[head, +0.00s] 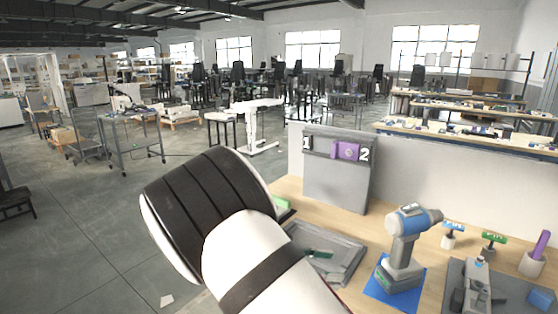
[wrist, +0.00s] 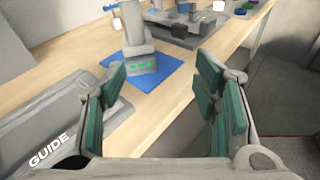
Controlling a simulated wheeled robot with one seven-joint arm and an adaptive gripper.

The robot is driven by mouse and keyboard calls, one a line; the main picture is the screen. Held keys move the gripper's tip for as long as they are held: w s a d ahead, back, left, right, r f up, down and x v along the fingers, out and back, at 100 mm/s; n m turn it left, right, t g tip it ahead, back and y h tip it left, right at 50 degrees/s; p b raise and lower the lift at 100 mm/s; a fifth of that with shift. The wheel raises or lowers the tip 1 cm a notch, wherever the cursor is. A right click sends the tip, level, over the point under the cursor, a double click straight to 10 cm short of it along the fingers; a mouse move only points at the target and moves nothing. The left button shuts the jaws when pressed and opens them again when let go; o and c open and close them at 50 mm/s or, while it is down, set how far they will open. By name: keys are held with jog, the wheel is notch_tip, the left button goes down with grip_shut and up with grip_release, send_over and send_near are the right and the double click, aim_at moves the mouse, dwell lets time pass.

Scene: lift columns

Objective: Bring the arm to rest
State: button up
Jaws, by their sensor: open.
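My arm fills the lower middle of the head view, a white link with a black ribbed joint; it hides part of the table there. My gripper (wrist: 165,100) shows in the wrist view with its two green-padded fingers wide apart and nothing between them. It is over the front part of the wooden table (wrist: 150,125). A blue and grey drill (head: 405,245) stands upright on a blue mat (head: 385,293); its base also shows in the wrist view (wrist: 140,65), beyond the fingertips.
A grey tray (head: 345,250) marked GUIDE in the wrist view (wrist: 45,130) lies left of the drill. A grey panel (head: 335,185) numbered 1 and 2 stands behind it. Labelled stands (head: 493,240) and a grey fixture (head: 475,290) are at right. Open floor (head: 80,230) lies left.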

jog(key=s+d+r+m+g+y, duration=0.3)
jog(key=s+d+r+m+y, duration=0.2)
jog(key=d, duration=0.1)
jog(key=s+r+m+t+y, duration=0.2)
jog(key=s+r+m+y, duration=0.1)
jog(key=s, duration=0.4)
jog(key=s+d+r+m+t+y, duration=0.1)
jog(key=s+r+m+y, duration=0.3)
jog(key=s, duration=0.4)
jog(key=s+d+r+m+t+y, duration=0.1)
jog(key=s+r+m+t+y, duration=0.2)
jog(key=s+m, duration=0.3)
jog(key=shift+s+d+r, duration=0.25)
jog(key=shift+s+r, duration=0.25)
jog(key=shift+s, duration=0.35)
